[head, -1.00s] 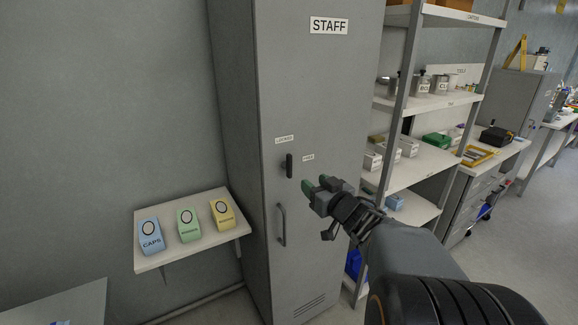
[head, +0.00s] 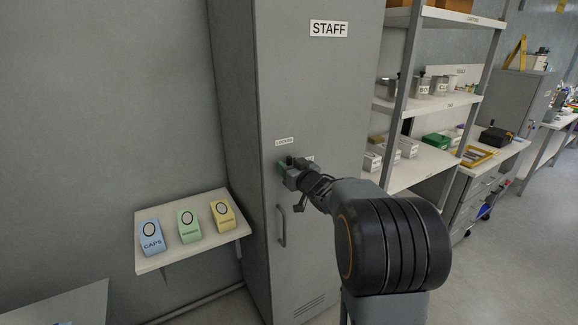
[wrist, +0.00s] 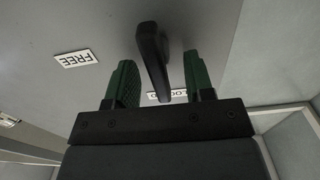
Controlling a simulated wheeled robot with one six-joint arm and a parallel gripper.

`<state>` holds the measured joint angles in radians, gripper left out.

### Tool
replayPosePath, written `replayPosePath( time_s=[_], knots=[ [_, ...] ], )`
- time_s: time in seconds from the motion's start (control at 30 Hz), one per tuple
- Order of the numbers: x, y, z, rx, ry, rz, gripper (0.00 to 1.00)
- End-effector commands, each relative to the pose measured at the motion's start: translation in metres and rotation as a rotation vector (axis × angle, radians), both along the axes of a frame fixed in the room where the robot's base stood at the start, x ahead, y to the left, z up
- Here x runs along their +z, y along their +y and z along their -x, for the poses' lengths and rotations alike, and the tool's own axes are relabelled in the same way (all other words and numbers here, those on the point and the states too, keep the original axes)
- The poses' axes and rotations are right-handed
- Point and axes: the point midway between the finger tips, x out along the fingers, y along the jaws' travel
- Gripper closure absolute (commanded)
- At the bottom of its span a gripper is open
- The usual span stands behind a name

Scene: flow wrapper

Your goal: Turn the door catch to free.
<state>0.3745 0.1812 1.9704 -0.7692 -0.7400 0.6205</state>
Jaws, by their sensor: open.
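The door catch is a dark lever (wrist: 151,55) on the grey STAFF cabinet door (head: 315,85). In the wrist view it lies between the two green fingers of my gripper (wrist: 160,82), with a gap to each finger. Its far end points toward the LOCKED label (wrist: 166,95), which is partly covered. The FREE label (wrist: 76,59) lies to the left in the wrist view. In the head view my gripper (head: 288,168) is open at the door and hides the catch. The LOCKED label (head: 284,141) shows just above it.
A vertical door handle (head: 281,226) is below the catch. A small wall shelf (head: 190,250) with blue, green and yellow boxes is to the left. An open shelf rack (head: 430,110) stands to the right of the cabinet.

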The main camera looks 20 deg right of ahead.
Motion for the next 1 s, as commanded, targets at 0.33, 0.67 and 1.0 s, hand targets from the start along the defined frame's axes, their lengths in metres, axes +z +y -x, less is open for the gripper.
replayPosePath(
  time_s=[0.33, 0.67, 1.0],
  knots=[
    [-0.0001, 0.0004, -0.0019, 0.000, 0.000, 0.000, 0.53],
    [-0.0001, 0.0003, -0.0017, 0.000, 0.000, 0.000, 0.85],
    [0.0006, 0.0001, -0.0017, 0.000, 0.002, -0.014, 1.00]
  ],
)
